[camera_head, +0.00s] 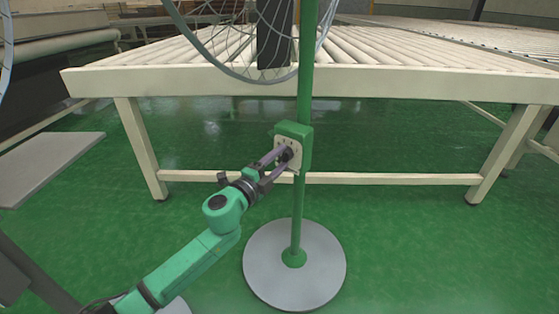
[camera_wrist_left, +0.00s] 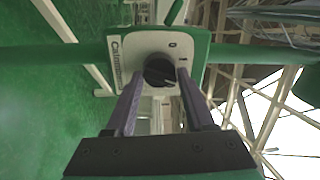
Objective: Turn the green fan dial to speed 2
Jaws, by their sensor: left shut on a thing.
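The green fan has a green pole (camera_head: 305,90), a round grey base (camera_head: 262,270) and a wire cage (camera_head: 215,60) at the top. Its green control box (camera_head: 306,135) has a pale face plate (camera_wrist_left: 125,48) with a black dial (camera_wrist_left: 160,70). My left gripper (camera_head: 284,160) is at the face plate in the head view. In the left wrist view its two purple-grey fingers (camera_wrist_left: 159,92) lie on either side of the dial, shut on it. The dial's exact setting is too small to read. My right gripper is not in view.
A cream roller conveyor (camera_head: 400,80) stands behind the fan, with legs and a low crossbar (camera_head: 400,179). A grey slab (camera_head: 50,165) is at the left. The green floor right of the fan base is clear.

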